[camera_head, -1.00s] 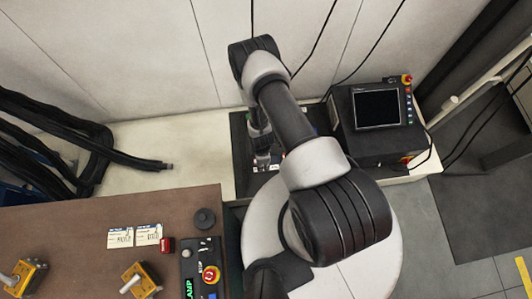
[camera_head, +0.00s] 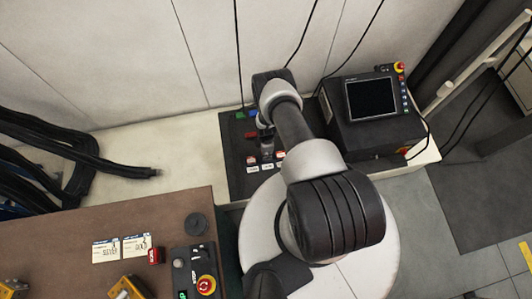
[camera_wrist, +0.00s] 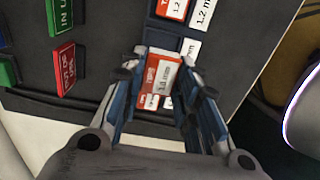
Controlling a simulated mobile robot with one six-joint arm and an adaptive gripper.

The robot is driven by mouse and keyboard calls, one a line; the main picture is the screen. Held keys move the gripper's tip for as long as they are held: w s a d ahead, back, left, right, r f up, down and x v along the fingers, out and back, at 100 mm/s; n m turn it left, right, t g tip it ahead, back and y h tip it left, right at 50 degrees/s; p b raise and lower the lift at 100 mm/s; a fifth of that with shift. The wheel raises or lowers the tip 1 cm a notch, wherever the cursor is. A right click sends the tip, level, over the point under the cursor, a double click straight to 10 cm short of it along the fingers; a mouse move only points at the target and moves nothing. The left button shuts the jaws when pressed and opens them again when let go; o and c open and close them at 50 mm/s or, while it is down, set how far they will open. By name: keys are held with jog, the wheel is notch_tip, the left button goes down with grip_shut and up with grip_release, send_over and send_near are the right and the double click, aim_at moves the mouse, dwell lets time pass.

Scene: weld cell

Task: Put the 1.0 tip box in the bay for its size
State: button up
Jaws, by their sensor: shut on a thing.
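The 1.0 tip box (camera_wrist: 160,80) is red and white and reads "1.0 mm" in the wrist view. My gripper (camera_wrist: 162,62) is shut on it, with one finger on each side. The box is over the near part of a dark bay rack (camera_wrist: 110,55). A red and white 1.2 mm piece (camera_wrist: 172,9) with a white 1.2 mm label (camera_wrist: 202,14) shows beyond it. More red and white shows below the held box, partly hidden by it and the fingers. In the head view my gripper (camera_head: 267,148) is over the rack (camera_head: 238,183); the box cannot be made out there.
Green (camera_wrist: 60,14) and red (camera_wrist: 65,68) tags stand at the rack's left in the wrist view. A dark unit with a screen (camera_head: 371,99) stands right of the rack. A brown table (camera_head: 60,230) with cards and a control box (camera_head: 195,265) is front left. Black cables (camera_head: 60,145) lie left.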

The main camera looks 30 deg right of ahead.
jog(key=shift+f+b, duration=1.15)
jog(key=shift+f, duration=1.55)
jog(key=shift+f, duration=0.1)
jog(key=o, duration=1.1)
